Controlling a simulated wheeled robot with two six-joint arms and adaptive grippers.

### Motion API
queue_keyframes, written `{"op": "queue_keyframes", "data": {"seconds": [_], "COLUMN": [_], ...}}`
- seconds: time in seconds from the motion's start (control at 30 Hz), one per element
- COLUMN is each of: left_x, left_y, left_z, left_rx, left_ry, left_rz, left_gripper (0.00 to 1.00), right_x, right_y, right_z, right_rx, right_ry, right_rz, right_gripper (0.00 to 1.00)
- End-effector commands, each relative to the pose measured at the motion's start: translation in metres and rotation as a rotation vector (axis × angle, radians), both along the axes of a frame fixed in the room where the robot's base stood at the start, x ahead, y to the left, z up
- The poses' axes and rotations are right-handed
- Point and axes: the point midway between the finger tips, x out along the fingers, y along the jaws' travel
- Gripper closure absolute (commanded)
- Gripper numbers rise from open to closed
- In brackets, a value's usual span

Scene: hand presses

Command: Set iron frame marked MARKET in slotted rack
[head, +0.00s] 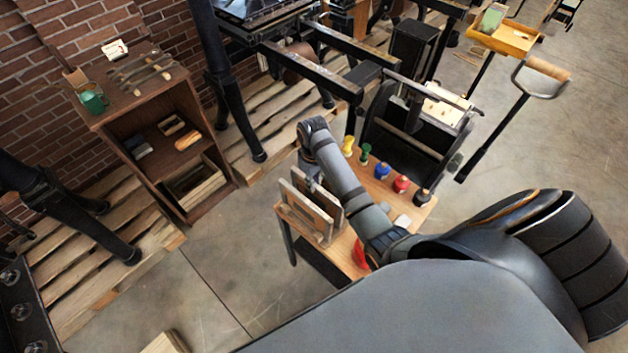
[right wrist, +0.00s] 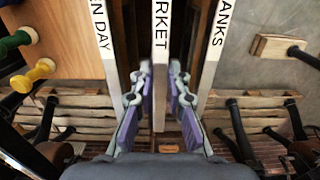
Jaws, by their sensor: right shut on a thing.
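In the right wrist view, the frame marked MARKET (right wrist: 161,45) shows as a white edge with the letters RKET. My right gripper (right wrist: 162,82) has its fingers on both sides of it and is shut on it. A frame ending in EN DAY (right wrist: 97,65) stands to its left and one ending in ANKS (right wrist: 211,60) to its right, both apart from it. In the head view, upright boards (head: 303,217) of the slotted rack stand at the left end of a small wooden table. My right arm hides part of them. Slot seating is not clear. My left gripper is out of view.
Yellow, green, blue and red handled stamps (head: 401,184) line the table's (head: 380,190) far side. A black hand press (head: 418,135) stands behind. Open concrete floor (head: 225,275) lies left of the table.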

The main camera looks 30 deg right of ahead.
Motion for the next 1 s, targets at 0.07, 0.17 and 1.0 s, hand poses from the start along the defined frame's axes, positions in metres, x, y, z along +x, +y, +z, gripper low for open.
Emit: {"op": "queue_keyframes", "data": {"seconds": [0.07, 0.17, 1.0], "left_x": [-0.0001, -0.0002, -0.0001], "left_y": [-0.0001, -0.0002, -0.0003], "left_z": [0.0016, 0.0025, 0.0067], "left_rx": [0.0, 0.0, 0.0], "left_ry": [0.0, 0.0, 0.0], "left_rz": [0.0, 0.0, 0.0], "left_gripper": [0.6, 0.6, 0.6], "right_x": [0.0006, 0.0003, 0.0005], "right_y": [0.0001, 0.0001, 0.0001], "right_z": [-0.0008, -0.004, -0.0079], "right_rx": [0.0, 0.0, 0.0], "right_ry": [-0.001, 0.0, -0.001], "right_rz": [0.0, 0.0, 0.0], "right_gripper": [1.0, 1.0, 1.0]}}
